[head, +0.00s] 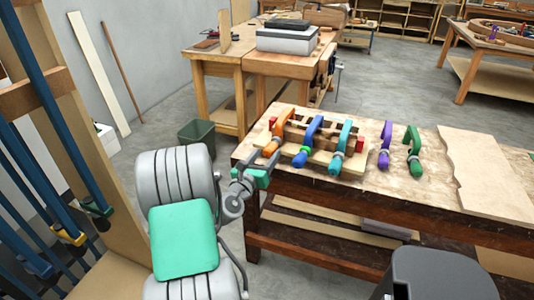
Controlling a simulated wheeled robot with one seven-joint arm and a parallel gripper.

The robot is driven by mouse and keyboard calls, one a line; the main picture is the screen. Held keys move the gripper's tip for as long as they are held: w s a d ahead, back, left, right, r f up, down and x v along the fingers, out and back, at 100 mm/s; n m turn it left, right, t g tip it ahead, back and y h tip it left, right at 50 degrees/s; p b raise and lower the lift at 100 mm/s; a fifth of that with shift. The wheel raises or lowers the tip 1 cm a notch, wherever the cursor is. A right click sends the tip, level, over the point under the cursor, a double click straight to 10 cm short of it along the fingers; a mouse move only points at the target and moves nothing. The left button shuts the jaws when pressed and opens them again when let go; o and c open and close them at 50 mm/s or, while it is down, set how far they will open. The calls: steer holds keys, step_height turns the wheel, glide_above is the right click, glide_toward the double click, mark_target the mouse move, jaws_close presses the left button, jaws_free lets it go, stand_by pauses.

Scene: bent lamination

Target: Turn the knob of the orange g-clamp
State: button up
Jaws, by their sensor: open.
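The orange g-clamp (284,114) sits on the wooden workbench (440,196), at the left end of a row of clamps, over a bent wooden lamination and its form (300,134). Its orange knob (269,149) points toward the near left edge of the bench. My gripper (264,172), grey with teal parts, is open and appears empty. It is just below and left of the knob in the picture, near the bench's left corner. A gap shows between them, but the exact distance is hard to tell.
Blue (311,129) and teal (344,134) clamps stand right of the orange one on the same form. Purple (386,135) and green (415,145) clamps lie farther right. A flat board (490,170) covers the bench's right.

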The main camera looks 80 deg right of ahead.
steer(key=shift+s+d, duration=0.1)
steer(key=shift+d, duration=0.75)
steer(key=shift+c, duration=0.4)
jaws_close()
